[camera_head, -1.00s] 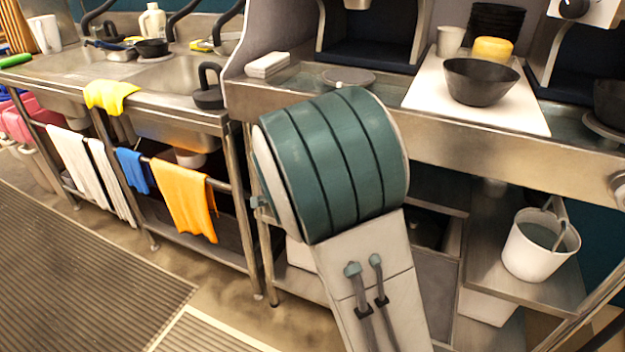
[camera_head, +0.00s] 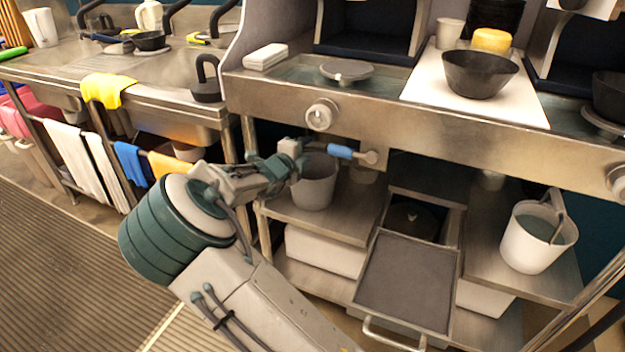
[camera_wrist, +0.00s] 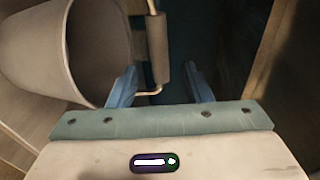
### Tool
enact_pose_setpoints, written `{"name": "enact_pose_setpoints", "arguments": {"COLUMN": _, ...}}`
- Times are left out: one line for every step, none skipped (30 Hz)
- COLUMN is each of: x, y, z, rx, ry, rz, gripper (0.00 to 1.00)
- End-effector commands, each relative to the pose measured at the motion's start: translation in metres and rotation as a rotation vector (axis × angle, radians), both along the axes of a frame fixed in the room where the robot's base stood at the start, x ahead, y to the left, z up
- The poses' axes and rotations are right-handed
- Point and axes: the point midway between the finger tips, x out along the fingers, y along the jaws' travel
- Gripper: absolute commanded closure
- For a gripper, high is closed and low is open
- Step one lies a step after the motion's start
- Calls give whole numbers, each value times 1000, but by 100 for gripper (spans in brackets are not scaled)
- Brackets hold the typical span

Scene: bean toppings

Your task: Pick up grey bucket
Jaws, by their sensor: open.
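The grey bucket (camera_head: 315,188) stands on the shelf under the counter, left of the middle; my gripper partly covers its upper part in the head view. In the wrist view the bucket (camera_wrist: 62,50) is at the left, its mouth facing right in the picture. Its wire handle has a grey grip (camera_wrist: 158,48) that shows between and beyond my fingertips. My gripper (camera_head: 343,152) is over the bucket's right rim, with a blue finger showing. In the wrist view my gripper (camera_wrist: 162,82) is open, with the handle wire between its blue fingers; contact cannot be told.
A white bucket (camera_head: 530,247) stands on the right shelf. A drawer (camera_head: 405,285) sticks out in the lower middle. The steel counter front (camera_head: 430,137) lies just above my gripper. Towels hang at the left from a rail.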

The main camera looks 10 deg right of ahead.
Motion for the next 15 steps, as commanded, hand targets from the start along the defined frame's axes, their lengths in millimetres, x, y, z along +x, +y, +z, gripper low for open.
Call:
{"name": "enact_pose_setpoints", "arguments": {"x": 4, "y": -4, "z": -2, "rx": -1, "ry": 1, "rz": -1, "gripper": 55}}
{"name": "enact_pose_setpoints", "arguments": {"x": 5, "y": -4, "z": -2, "rx": 0, "ry": 1, "rz": 0, "gripper": 55}}
{"name": "enact_pose_setpoints", "arguments": {"x": 7, "y": -5, "z": -2, "rx": 0, "ry": 1, "rz": 1, "gripper": 55}}
{"name": "enact_pose_setpoints", "arguments": {"x": 8, "y": -6, "z": -2, "rx": -1, "ry": 0, "rz": 1, "gripper": 55}}
{"name": "enact_pose_setpoints", "arguments": {"x": 9, "y": -7, "z": -3, "rx": -1, "ry": 1, "rz": 1, "gripper": 55}}
{"name": "enact_pose_setpoints", "arguments": {"x": 12, "y": -8, "z": -4, "rx": -2, "ry": 1, "rz": 0, "gripper": 55}}
{"name": "enact_pose_setpoints", "arguments": {"x": 15, "y": -10, "z": -5, "rx": -2, "ry": 1, "rz": -1, "gripper": 55}}
{"name": "enact_pose_setpoints", "arguments": {"x": 19, "y": -12, "z": -5, "rx": -2, "ry": 1, "rz": -1, "gripper": 55}}
{"name": "enact_pose_setpoints", "arguments": {"x": 24, "y": -14, "z": -7, "rx": -4, "ry": 2, "rz": 0, "gripper": 55}}
{"name": "enact_pose_setpoints", "arguments": {"x": 28, "y": -16, "z": -8, "rx": -2, "ry": 1, "rz": -1, "gripper": 55}}
{"name": "enact_pose_setpoints", "arguments": {"x": 32, "y": -18, "z": -9, "rx": -2, "ry": 1, "rz": 0, "gripper": 55}}
{"name": "enact_pose_setpoints", "arguments": {"x": 37, "y": -20, "z": -10, "rx": -4, "ry": 2, "rz": 0, "gripper": 55}}
{"name": "enact_pose_setpoints", "arguments": {"x": 40, "y": -23, "z": -11, "rx": -3, "ry": 1, "rz": 0, "gripper": 55}}
{"name": "enact_pose_setpoints", "arguments": {"x": 43, "y": -26, "z": -11, "rx": -2, "ry": 1, "rz": -1, "gripper": 55}}
{"name": "enact_pose_setpoints", "arguments": {"x": 46, "y": -28, "z": -12, "rx": -2, "ry": 1, "rz": -2, "gripper": 55}}
